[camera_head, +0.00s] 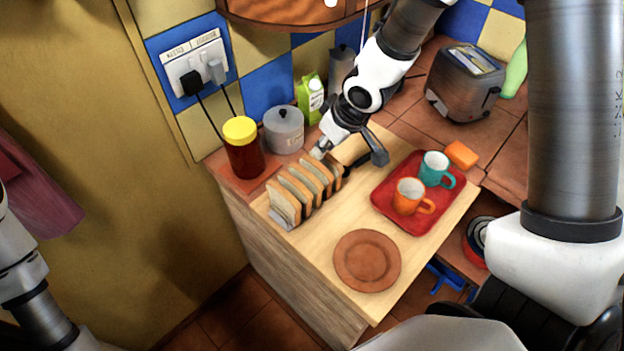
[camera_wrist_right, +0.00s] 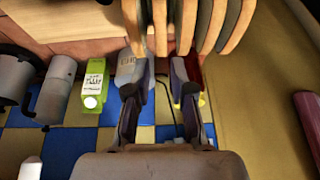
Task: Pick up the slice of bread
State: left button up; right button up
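Several upright slices of bread (camera_head: 306,183) stand in a row in a rack on the pale wooden counter top in the head view. They also show at the top of the right wrist view (camera_wrist_right: 216,22). My right gripper (camera_head: 349,155) is at the far end of the row, with its fingers apart. In the right wrist view, my right gripper (camera_wrist_right: 158,82) is open, its fingertips just short of the nearest slices at the left of the row. I cannot tell whether they touch. My left gripper is out of view; only part of its arm shows at lower left.
A brown plate (camera_head: 367,261) lies in front. A yellow-lidded jar (camera_head: 244,150), a grey tin (camera_head: 284,131) and a green carton (camera_head: 311,99) stand behind the bread. A toaster (camera_head: 465,83) is at back right.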

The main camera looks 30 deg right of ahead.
aim_at(313, 161)
jog(key=x, duration=0.7)
jog(key=shift+w+r+b, duration=0.1)
jog(key=shift+b, duration=0.3)
grip_shut()
jog(key=shift+r, duration=0.15)
